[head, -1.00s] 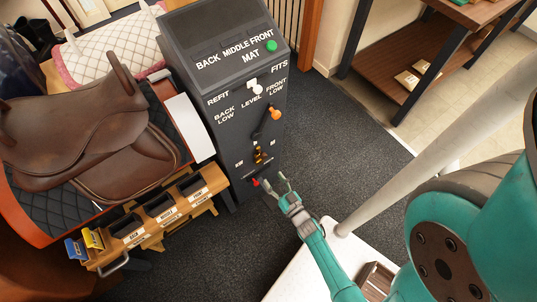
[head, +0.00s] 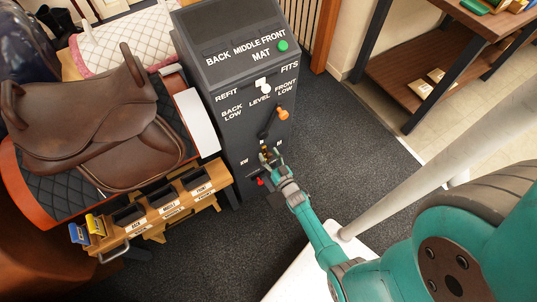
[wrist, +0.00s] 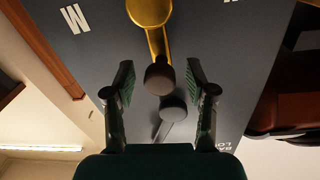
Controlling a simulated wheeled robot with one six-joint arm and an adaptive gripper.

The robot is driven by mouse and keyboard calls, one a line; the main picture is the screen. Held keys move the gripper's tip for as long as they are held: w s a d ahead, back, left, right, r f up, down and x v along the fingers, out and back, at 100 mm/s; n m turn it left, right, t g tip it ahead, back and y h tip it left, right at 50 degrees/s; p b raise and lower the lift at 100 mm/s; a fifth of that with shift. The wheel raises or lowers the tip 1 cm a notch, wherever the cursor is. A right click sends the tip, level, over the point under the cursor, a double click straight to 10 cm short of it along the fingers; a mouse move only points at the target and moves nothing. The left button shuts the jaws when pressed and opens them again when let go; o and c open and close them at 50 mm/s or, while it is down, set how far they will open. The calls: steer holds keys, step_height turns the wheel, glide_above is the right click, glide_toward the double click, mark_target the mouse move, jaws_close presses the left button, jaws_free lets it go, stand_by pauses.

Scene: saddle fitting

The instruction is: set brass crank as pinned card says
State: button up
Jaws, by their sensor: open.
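The brass crank (wrist: 157,42) shows in the wrist view, its round hub at the top edge and its arm running down to a dark knob (wrist: 159,78). In the head view the crank (head: 264,149) is small and partly covered by my gripper, low on the dark console's front (head: 232,100). My gripper (wrist: 160,83) is open, with one finger on each side of the knob and a gap on both sides. It also shows in the head view (head: 271,160). I cannot make out a pinned card.
The console bears a green button (head: 282,46), a white knob (head: 264,88) and an orange-knobbed lever (head: 282,113). A red part (head: 260,182) sits below the crank. A saddle (head: 85,110) and a slotted wooden rack (head: 160,211) stand left. Dark carpet to the right is clear.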

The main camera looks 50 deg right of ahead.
steer(key=shift+w+d, duration=0.15)
steer(key=shift+w, duration=0.25)
steer(key=shift+c, duration=0.3)
jaws_close()
steer(key=shift+m, duration=0.3)
